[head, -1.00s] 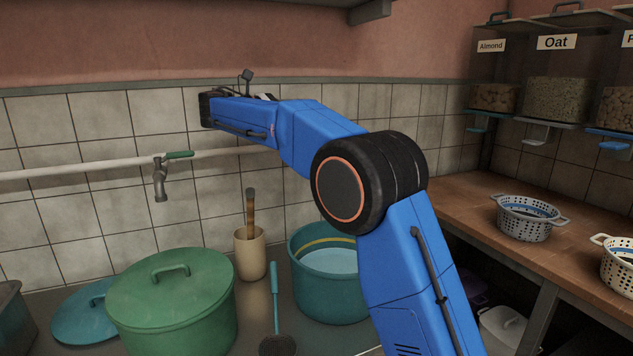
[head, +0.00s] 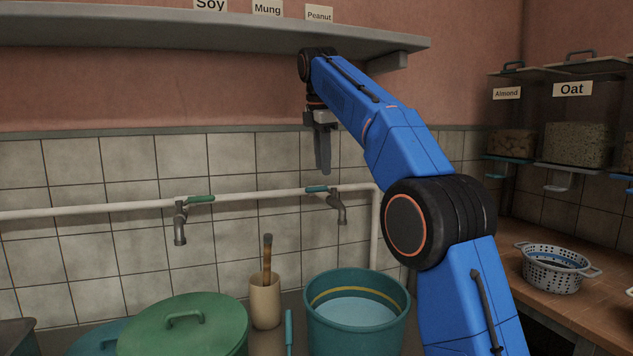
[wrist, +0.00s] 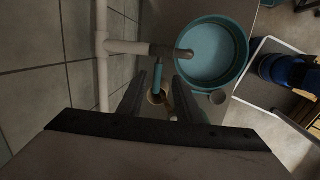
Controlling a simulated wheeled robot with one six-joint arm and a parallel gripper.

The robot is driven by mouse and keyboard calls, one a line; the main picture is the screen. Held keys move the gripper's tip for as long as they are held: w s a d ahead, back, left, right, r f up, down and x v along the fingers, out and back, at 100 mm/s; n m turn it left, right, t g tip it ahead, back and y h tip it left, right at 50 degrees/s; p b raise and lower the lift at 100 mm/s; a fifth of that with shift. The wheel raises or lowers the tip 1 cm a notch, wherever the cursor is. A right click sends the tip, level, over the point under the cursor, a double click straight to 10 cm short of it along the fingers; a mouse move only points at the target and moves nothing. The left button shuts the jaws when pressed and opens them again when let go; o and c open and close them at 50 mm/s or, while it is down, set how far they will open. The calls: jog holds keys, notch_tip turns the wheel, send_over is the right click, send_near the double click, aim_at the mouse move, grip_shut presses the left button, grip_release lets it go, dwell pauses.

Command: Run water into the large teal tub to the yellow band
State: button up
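The large teal tub (head: 312,325) stands on the counter below the right tap. Pale blue water (head: 355,312) lies in it, its surface a little below the yellow band (head: 350,291). The right tap (head: 340,208) has a teal lever (head: 317,189) lying along the pipe to the left; no stream shows under its spout. My gripper (head: 323,168) points down above the lever, apart from it. In the wrist view its fingers (wrist: 158,88) are spread with nothing between them, and the lever (wrist: 157,72) shows beyond the gap. The tub (wrist: 243,55) also shows there.
A left tap (head: 180,222) with a green lever sits on the same white pipe (head: 100,210). A lidded green pot (head: 190,325) and a beige utensil cup (head: 265,302) stand left of the tub. A shelf (head: 200,32) overhangs the wall near my wrist.

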aim_at(317, 188)
jog(key=shift+n+y, duration=0.3)
jog(key=shift+y, duration=0.4)
jog(key=shift+w+a+f, duration=0.15)
jog(key=shift+a+f, duration=0.1)
jog(key=shift+f, duration=0.7)
jog(key=shift+w+a+f, duration=0.1)
jog(key=shift+a+f, duration=0.2)
jog(key=shift+f, duration=0.65)
jog(key=shift+w+a+f, duration=0.15)
jog(key=shift+a+f, duration=0.1)
jog(key=shift+f, duration=0.7)
grip_shut()
